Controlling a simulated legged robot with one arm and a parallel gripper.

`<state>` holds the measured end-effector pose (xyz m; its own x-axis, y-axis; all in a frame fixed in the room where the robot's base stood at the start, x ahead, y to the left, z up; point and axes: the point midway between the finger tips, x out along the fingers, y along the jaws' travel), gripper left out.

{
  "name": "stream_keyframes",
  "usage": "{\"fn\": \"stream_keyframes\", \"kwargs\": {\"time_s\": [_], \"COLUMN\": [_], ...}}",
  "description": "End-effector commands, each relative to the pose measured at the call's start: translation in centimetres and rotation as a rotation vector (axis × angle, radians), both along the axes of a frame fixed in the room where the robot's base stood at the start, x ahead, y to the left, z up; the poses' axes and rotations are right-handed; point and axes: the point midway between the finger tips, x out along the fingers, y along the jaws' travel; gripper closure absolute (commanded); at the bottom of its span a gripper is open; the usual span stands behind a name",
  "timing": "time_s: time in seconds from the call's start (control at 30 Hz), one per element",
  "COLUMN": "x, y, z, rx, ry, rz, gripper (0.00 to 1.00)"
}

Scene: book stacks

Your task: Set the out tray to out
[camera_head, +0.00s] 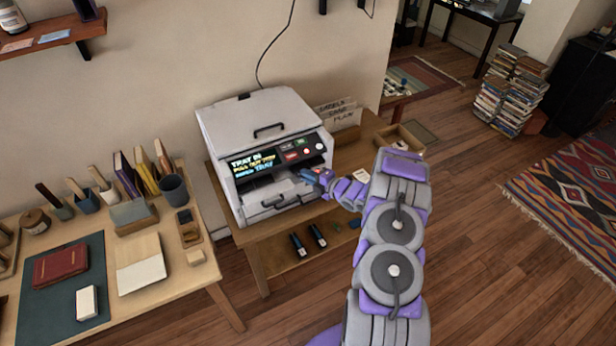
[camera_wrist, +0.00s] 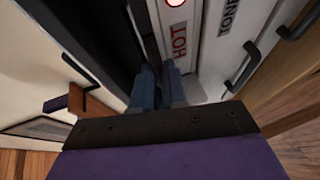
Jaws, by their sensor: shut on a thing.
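The white printer (camera_head: 262,125) stands on a wooden stand, and its display (camera_head: 252,163) reads "TRAY IN" with a line about pulling out the tray. The grey out tray (camera_head: 284,188) shows in the slot low on the printer's front. My gripper (camera_head: 311,176) reaches in from the right and is shut at the right side of that slot, on what looks like the tray's edge. In the wrist view, the blue fingers of my gripper (camera_wrist: 158,85) are close together beside a white panel labelled "HOT" (camera_wrist: 180,40). The exact contact is hidden by the fingers.
A dark handle (camera_head: 272,201) is on the printer's lower front. A wooden desk (camera_head: 190,272) with books and cups stands to the left. An open wooden box (camera_head: 401,138) sits to the right of the printer.

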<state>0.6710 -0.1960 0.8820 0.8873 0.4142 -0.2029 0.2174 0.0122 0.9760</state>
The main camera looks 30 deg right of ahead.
Motion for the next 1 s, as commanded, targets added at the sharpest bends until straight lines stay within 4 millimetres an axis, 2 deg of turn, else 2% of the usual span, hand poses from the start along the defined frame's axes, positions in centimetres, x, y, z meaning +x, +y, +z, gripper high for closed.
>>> {"fn": "stream_keyframes", "kwargs": {"time_s": [0.27, 0.37, 0.6, 0.7, 1.0], "x": [-0.4, -1.7, -6.4, -7.6, -8.5], "y": [-0.1, -0.3, -0.4, -0.5, -0.3], "z": [-0.3, -0.3, -0.4, -0.3, -0.4], "rx": [0.001, 0.004, 0.001, 0.001, 0.001], "ry": [0.006, 0.011, 0.012, 0.008, 0.009], "rz": [-0.002, -0.005, -0.004, -0.004, -0.001], "gripper": [1.0, 1.0, 1.0, 1.0, 1.0]}}
